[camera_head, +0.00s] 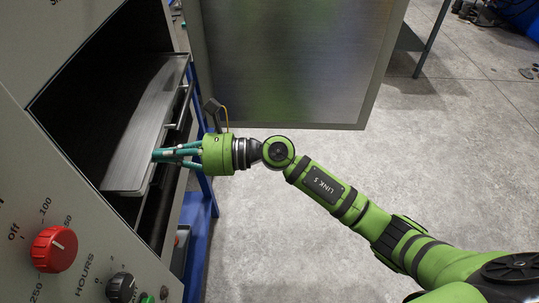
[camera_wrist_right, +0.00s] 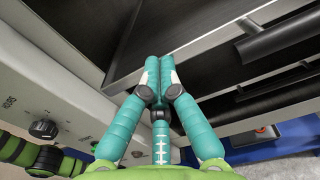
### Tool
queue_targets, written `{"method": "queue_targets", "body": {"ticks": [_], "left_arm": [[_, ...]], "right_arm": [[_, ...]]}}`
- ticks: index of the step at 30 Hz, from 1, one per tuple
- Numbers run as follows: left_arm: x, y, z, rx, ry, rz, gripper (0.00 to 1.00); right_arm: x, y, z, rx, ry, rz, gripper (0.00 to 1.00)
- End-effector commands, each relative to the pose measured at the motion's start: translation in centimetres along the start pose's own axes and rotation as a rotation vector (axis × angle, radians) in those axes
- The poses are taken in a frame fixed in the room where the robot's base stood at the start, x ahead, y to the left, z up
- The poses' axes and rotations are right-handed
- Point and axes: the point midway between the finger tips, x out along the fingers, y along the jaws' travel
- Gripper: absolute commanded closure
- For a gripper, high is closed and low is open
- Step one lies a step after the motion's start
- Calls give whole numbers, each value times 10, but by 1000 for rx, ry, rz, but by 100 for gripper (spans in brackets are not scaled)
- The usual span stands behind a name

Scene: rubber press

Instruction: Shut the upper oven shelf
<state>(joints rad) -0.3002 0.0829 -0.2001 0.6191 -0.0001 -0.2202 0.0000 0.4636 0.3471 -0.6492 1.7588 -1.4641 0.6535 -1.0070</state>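The upper oven shelf (camera_head: 145,128) is a flat grey metal tray, partly out of the dark oven opening at left in the head view. Its front bar with a handle (camera_head: 181,106) faces right; the bar (camera_wrist_right: 205,48) and handle (camera_wrist_right: 283,36) also show in the right wrist view. My right gripper (camera_head: 156,155) has teal fingers at the near part of the shelf's front. In the right wrist view my right gripper (camera_wrist_right: 160,62) has its fingertips together, with nothing visible between them, at the front bar. I cannot tell if they touch it. My left gripper is out of view.
The open oven door (camera_head: 290,60) stands as a large grey panel beyond my right arm. The oven's front panel with a red dial (camera_head: 54,249) and black knob (camera_head: 120,288) is at lower left. A blue frame (camera_head: 196,225) stands below.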

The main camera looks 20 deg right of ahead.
Motion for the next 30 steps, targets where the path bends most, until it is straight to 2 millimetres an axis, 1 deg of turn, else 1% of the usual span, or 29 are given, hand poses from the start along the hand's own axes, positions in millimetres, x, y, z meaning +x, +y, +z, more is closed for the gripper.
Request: {"method": "queue_targets", "body": {"ticks": [1,3,6,9,12,15,19,30], "left_arm": [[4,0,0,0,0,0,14],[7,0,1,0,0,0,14],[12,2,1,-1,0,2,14],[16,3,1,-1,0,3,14],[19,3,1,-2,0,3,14],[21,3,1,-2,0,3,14],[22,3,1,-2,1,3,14],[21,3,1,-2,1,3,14]], "right_arm": [[18,0,0,-2,-3,3,100],[39,0,-1,-1,-1,2,100],[64,0,-1,-2,-1,1,100],[84,0,-1,0,-1,0,100],[100,0,-2,0,0,0,100],[110,0,-1,1,0,-1,100],[116,-1,-1,1,1,-1,100],[119,0,1,1,-3,-1,100]]}}
